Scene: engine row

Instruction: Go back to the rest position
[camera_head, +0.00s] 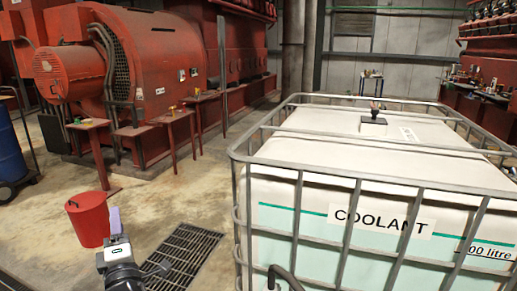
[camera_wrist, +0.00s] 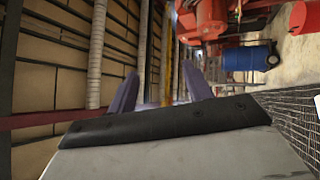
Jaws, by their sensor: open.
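My gripper (camera_head: 116,222) shows at the lower left of the head view, with purple fingers pointing up, just right of a red bucket. In the wrist view my gripper (camera_wrist: 162,88) has its two purple fingers apart, with nothing between them. It is open and empty. The wrist view is turned on its side.
A large caged white coolant tank (camera_head: 372,225) fills the right, with a small dark item (camera_head: 374,118) on top. A lidded red bucket (camera_head: 88,220) and a floor grate (camera_head: 182,252) are near my arm. A blue drum (camera_head: 10,145) stands left. Red engines line the back.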

